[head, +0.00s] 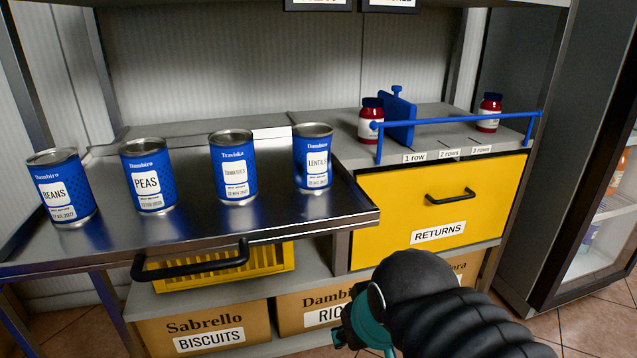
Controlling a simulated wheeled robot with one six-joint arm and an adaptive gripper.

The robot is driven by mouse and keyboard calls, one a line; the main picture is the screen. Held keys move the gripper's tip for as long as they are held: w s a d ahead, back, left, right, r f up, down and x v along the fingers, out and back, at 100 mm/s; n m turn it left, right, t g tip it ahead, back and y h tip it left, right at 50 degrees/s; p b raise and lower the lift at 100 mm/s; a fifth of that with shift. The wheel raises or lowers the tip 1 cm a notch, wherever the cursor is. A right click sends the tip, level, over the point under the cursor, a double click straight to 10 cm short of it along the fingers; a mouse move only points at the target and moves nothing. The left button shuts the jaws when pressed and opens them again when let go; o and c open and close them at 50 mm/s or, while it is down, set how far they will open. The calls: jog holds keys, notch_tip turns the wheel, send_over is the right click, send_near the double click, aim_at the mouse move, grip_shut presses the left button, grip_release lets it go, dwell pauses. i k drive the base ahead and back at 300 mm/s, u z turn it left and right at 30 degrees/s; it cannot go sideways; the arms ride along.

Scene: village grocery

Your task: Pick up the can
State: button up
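Several blue cans stand upright in a loose row on a dark metal tray top (270,217). From left to right they are a beans can (62,187), a peas can (149,176), a can with a small label that is hard to read (233,167), and a lentils can (313,158). My arm reaches in from the bottom right. My gripper (350,335) is low in front of the yellow drawer and boxes, below and right of the cans and apart from them. Its teal part shows, but its fingertips are mostly hidden or cut off by the lower edge.
A black handle (190,262) sticks out from the tray's front. A yellow drawer (437,205) marked RETURNS is at right. Above it are a blue rail (460,120), a blue divider (398,115) and two red jars (371,121). Cardboard boxes (205,330) fill the lower shelf.

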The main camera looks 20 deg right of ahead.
aim_at(312, 141)
jog(key=k, duration=0.95)
jog(key=u, duration=1.05)
